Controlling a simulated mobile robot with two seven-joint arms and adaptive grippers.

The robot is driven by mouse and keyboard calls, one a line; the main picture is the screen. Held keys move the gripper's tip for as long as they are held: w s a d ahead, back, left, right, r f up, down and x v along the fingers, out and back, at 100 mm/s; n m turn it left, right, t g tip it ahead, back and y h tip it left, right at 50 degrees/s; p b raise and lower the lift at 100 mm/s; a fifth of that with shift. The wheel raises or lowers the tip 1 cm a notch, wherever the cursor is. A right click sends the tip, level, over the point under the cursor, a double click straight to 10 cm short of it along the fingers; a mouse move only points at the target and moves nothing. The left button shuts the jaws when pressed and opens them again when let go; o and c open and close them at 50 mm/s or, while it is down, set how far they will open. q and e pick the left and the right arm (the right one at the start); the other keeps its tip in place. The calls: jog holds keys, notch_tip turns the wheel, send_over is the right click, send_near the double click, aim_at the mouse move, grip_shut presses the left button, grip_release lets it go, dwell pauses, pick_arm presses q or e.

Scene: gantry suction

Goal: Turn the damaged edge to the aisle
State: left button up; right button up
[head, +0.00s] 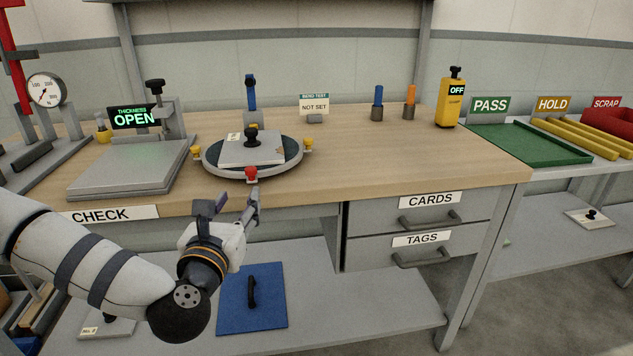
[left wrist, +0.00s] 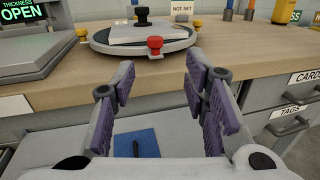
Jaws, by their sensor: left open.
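A light grey plate (head: 264,157) with a black knob (head: 252,135) lies on the round turntable (head: 210,166). A small brownish mark shows at the plate's right edge, but I cannot tell for sure that it is damage. The turntable's rim carries a red knob (head: 251,173) at the front and yellow knobs (head: 308,144) at the sides. My left gripper (head: 232,204) is open and empty, in front of the bench edge, below and apart from the turntable. The left wrist view shows its spread purple-padded fingers (left wrist: 160,80) with the red knob (left wrist: 155,43) beyond. My right gripper is not in view.
A thickness gauge reading OPEN (head: 133,118) with a grey base stands left of the turntable. A NOT SET sign (head: 314,105) and a yellow device (head: 450,104) stand behind. Drawers (head: 418,214) are below the bench. The bench right of the turntable is clear.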

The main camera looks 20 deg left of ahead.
aim_at(249, 172)
pick_arm(q)
jog(key=x, duration=1.1)
jog(key=shift+a+r, duration=0.15)
jog(key=shift+a, duration=0.3)
jog(key=shift+c, duration=0.5)
grip_shut()
